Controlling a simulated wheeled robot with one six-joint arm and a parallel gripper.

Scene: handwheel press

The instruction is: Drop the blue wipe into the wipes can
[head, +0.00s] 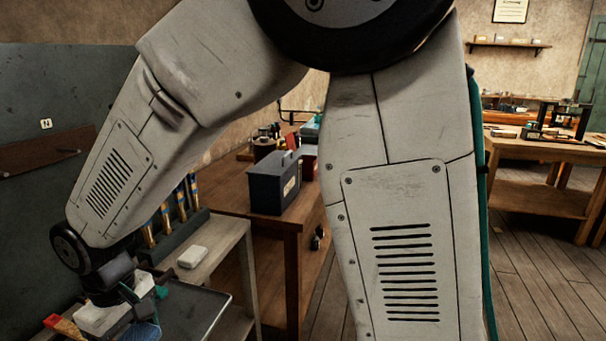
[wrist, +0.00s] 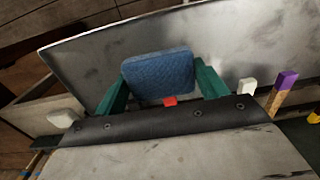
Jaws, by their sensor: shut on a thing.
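The blue wipe (wrist: 158,76) is a textured pad between the two green fingers of my gripper (wrist: 160,84) in the wrist view. The fingers are shut on its sides. In the head view the blue wipe (head: 143,332) shows at the bottom edge, under my gripper (head: 136,316), left of centre and beside a dark metal tray (head: 200,312). The tray's grey surface (wrist: 245,38) lies behind the wipe in the wrist view. I cannot pick out the wipes can with certainty in either view.
A white block (head: 192,257) lies on the shelf behind the tray. Several blue-and-tan handles (head: 165,220) stand in a dark rack. A dark blue box (head: 275,182) stands on the wooden bench (head: 225,198). A red-ended handle (head: 62,325) is at the lower left.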

